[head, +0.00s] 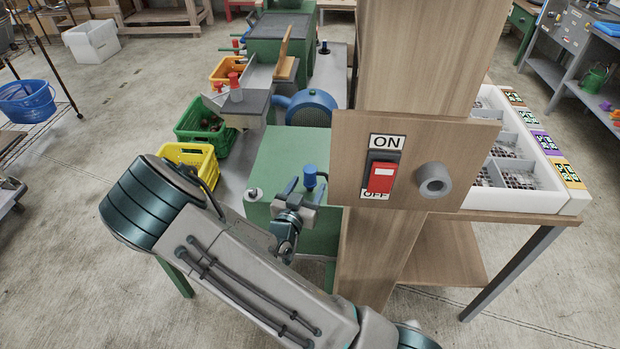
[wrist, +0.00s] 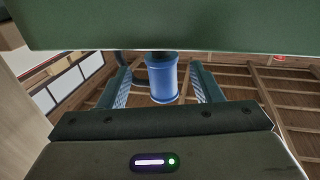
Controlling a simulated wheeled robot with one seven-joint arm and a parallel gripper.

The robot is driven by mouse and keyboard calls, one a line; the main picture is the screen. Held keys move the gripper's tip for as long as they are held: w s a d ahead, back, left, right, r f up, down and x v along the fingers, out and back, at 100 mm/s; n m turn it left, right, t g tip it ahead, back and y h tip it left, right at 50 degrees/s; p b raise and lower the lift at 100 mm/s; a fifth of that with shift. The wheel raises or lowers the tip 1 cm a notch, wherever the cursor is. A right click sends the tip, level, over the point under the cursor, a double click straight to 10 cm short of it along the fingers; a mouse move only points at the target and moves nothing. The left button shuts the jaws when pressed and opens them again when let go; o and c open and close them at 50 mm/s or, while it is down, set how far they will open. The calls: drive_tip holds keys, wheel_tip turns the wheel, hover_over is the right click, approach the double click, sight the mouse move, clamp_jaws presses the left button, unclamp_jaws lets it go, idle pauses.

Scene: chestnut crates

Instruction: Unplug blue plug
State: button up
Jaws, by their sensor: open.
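The blue plug (head: 309,177) shows in the head view at the green machine box, left of the wooden post. In the wrist view the blue plug (wrist: 163,82) is a blue cylinder with a dark end and a dark cord beside it. My gripper (head: 301,192) is at the plug. In the wrist view my gripper (wrist: 161,88) is open, with one finger on each side of the plug and a visible gap to both. The plug's socket is not clearly visible.
A wooden panel (head: 348,165) on the post carries a red switch (head: 381,178) and a grey ring (head: 434,180). Yellow (head: 184,153) and green (head: 192,138) crates stand left of the machine. A white divided tray (head: 556,202) is at right. A dark green surface (wrist: 160,28) spans the wrist view's top.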

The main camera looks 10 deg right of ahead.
drive_tip(key=shift+p+x, duration=0.6)
drive_tip(key=shift+x, duration=2.1)
drive_tip(key=shift+a, duration=0.15)
drive_tip(key=c, duration=1.1)
drive_tip(key=shift+c, duration=0.6)
drive_tip(key=shift+w+r, duration=0.1)
drive_tip(key=shift+r, duration=0.1)
